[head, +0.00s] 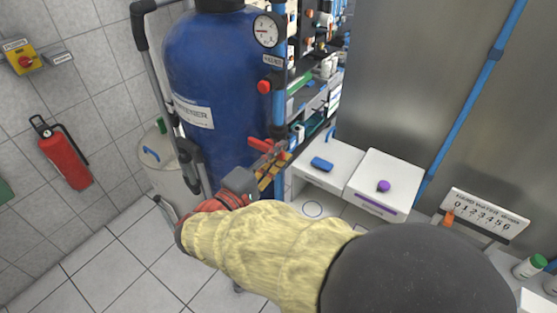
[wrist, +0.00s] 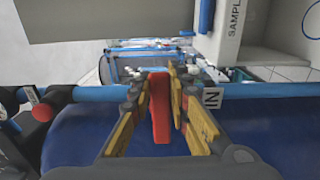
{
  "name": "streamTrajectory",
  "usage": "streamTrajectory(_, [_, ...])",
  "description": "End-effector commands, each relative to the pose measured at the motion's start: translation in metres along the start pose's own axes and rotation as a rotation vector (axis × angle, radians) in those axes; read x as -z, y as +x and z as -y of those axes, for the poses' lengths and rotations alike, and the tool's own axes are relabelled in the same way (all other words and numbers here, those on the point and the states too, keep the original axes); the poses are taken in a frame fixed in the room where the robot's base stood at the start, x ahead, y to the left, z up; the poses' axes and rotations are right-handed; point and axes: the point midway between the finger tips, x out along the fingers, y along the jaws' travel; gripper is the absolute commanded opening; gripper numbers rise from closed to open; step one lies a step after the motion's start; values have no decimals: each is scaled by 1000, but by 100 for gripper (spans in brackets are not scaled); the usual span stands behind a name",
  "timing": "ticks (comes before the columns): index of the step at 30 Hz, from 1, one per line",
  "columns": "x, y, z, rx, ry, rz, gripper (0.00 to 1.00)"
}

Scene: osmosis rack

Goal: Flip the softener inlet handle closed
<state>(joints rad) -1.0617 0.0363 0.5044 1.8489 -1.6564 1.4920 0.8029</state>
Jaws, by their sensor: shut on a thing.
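The softener is a tall blue tank (head: 209,75) with a partly hidden white label, left of centre in the head view. A blue pipe (head: 279,104) runs down its right side. The red inlet handle (head: 260,146) is low on this pipe. In the wrist view the handle (wrist: 159,107) stands between the fingers, crossing the line of the blue pipe (wrist: 90,94), beside a tag reading "IN" (wrist: 211,99). My gripper (wrist: 162,82) is shut on the handle with its yellow-padded fingers. In the head view my gripper (head: 268,164) reaches the handle; my arm hides the tank's lower part.
A round gauge (head: 266,30) and another red knob (head: 264,87) are higher on the pipe. White boxes (head: 386,171) with a blue and a purple part stand to the right. A rack of shelves (head: 318,75) is behind. A fire extinguisher (head: 64,158) hangs on the left wall.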

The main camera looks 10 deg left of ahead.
Motion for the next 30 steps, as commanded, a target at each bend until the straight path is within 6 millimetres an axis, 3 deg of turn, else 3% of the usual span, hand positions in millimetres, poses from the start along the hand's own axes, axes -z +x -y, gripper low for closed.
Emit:
streamTrajectory(16, [0,0,3,3,34,0,0])
streamTrajectory(17, [0,0,3,3,34,0,18])
streamTrajectory(21, [0,0,3,3,33,0,26])
streamTrajectory(30, [0,-1,2,1,34,-1,26])
